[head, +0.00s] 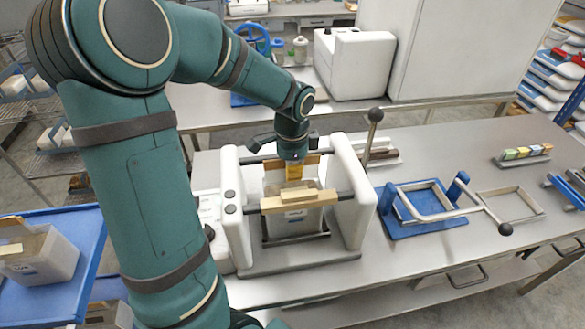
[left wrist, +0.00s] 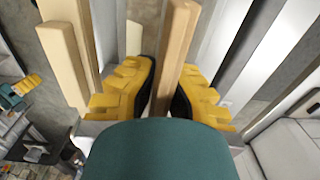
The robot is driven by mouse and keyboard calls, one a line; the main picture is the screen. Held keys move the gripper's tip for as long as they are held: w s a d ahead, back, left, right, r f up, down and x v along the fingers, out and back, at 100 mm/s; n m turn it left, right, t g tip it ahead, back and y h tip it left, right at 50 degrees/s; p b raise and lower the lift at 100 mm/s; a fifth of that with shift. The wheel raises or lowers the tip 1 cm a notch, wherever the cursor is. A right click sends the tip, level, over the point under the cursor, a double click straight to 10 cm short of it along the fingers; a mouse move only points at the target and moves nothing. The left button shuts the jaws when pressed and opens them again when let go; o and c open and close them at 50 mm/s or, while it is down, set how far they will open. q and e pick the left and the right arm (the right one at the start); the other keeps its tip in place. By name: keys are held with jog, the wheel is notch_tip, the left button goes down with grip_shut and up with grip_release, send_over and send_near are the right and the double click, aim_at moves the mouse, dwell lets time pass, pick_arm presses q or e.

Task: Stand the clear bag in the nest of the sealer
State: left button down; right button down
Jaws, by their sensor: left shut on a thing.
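The sealer (head: 352,215) stands on the bench, with white side walls, dark cross bars and a tan front bar (head: 300,203). The clear bag (head: 297,222), pale and see-through with a tan top edge, is upright between the walls, partly behind that bar. My left gripper (head: 293,173) reaches down from above, its yellow fingers shut on the bag's tan top. In the left wrist view the fingers (left wrist: 167,92) close from both sides on a tan strip (left wrist: 176,45). The nest is mostly hidden, and I cannot tell whether the bag's bottom rests in it. My right gripper is not seen.
A blue tray (head: 92,232) at the left holds another bag (head: 45,257). Right of the sealer are a knobbed lever (head: 375,116) and a blue-based metal frame (head: 425,205) with a handle. A small rack of coloured blocks (head: 523,155) stands farther right.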

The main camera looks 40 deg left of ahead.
pick_arm(q)
jog(key=shift+f+b, duration=0.3)
jog(key=shift+f, duration=0.05)
dwell(0.6)
jog(key=c, duration=1.3)
grip_release()
jog(key=shift+o, duration=0.5)
jog(key=shift+s+f, duration=0.1)
notch_tip(320, 180, up, 12)
jog(key=shift+d+r, duration=0.1)
jog(key=shift+r, duration=0.05)
